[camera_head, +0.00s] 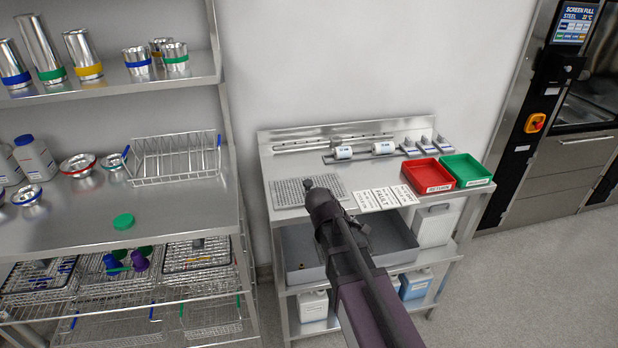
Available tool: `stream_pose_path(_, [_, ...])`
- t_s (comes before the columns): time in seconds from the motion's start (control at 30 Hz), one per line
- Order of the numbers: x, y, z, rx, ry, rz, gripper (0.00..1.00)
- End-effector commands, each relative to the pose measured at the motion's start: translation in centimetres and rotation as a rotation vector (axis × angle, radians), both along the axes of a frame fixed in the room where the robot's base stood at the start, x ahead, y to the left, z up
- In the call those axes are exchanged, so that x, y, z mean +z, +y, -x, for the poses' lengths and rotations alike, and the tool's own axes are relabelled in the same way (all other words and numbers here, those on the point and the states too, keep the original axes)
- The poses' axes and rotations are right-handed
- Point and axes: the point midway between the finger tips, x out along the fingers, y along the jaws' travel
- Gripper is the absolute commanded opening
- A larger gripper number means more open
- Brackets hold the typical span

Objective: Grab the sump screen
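A flat grey perforated sheet, which looks like the sump screen (333,187), lies on the steel worktop at its left side. A small dark round knob (308,184) shows over the sheet; I cannot tell whether it belongs to the screen or to my gripper. My gripper (319,197) is at the far end of my dark arm, over the front part of the sheet. The arm hides part of the sheet's front edge. The fingers are too dark and small to tell whether they are open or touching anything.
White label cards (377,199), a red tray (428,175) and a green tray (466,170) sit right of the sheet. A grey basin (300,262) is below. A steel rack (60,225) stands left, a washer (570,165) right.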

Motion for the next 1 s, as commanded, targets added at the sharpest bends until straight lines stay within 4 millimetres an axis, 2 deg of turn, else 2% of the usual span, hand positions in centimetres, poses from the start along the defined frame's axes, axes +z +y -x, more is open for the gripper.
stream_pose_path(0.03, [1.5, 0.7, -0.5, 0.034, 0.002, 0.025, 0.86])
stream_pose_path(0.13, [3.1, 2.1, -1.3, 0.110, 0.010, 0.081, 0.86])
stream_pose_path(0.37, [4.8, 5.8, -3.0, 0.309, 0.039, 0.245, 0.86])
stream_pose_path(0.47, [5.7, 8.0, -3.8, 0.409, 0.056, 0.336, 0.86])
stream_pose_path(0.8, [10.2, 17.9, -5.5, 0.760, 0.139, 0.730, 0.86])
stream_pose_path(1.0, [11.6, 21.1, -5.4, 0.849, 0.169, 0.859, 0.86])
